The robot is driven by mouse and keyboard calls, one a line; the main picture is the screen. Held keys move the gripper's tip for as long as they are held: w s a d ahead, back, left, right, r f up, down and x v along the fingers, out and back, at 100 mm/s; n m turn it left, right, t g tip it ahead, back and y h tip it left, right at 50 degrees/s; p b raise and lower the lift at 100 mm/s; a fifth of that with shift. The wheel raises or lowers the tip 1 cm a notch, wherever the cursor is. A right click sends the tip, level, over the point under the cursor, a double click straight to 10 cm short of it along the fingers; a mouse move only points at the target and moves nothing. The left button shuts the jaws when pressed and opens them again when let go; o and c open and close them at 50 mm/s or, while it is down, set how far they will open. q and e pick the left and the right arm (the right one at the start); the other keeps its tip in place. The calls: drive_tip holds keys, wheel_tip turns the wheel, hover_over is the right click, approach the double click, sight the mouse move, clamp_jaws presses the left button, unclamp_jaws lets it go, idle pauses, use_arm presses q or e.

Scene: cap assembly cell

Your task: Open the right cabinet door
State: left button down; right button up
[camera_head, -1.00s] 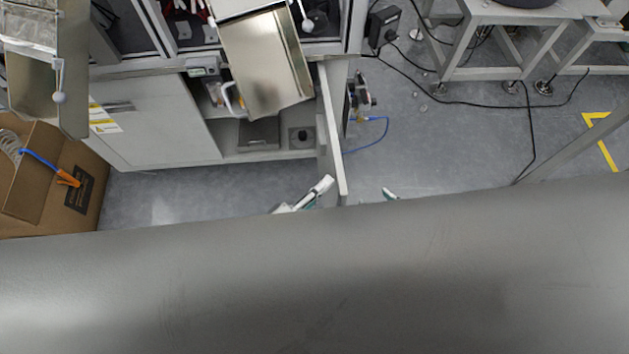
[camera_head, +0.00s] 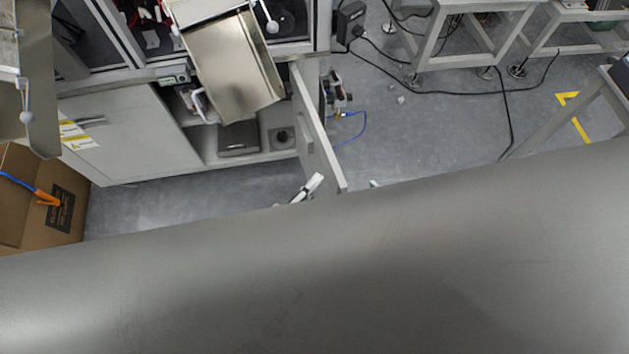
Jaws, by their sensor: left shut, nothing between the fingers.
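The right cabinet door (camera_head: 318,138) stands swung out from the cabinet, hinged at its right side. The open compartment (camera_head: 228,160) behind it shows dark boxes inside. My left gripper (camera_head: 314,182) is shut and empty, just left of the door's free edge, on its inner side. It looks close to the door, but I cannot tell whether it touches. Most of it is hidden by the large grey surface in front. A small white and green tip shows right of the door; I cannot tell what it belongs to. My right gripper is not recognisable in view.
The left cabinet door (camera_head: 140,135) is closed. A metal chute (camera_head: 235,70) hangs over the open compartment. A cardboard box (camera_head: 30,215) stands at the left.

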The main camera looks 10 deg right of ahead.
use_arm(q)
drive_tip(key=v, duration=1.2)
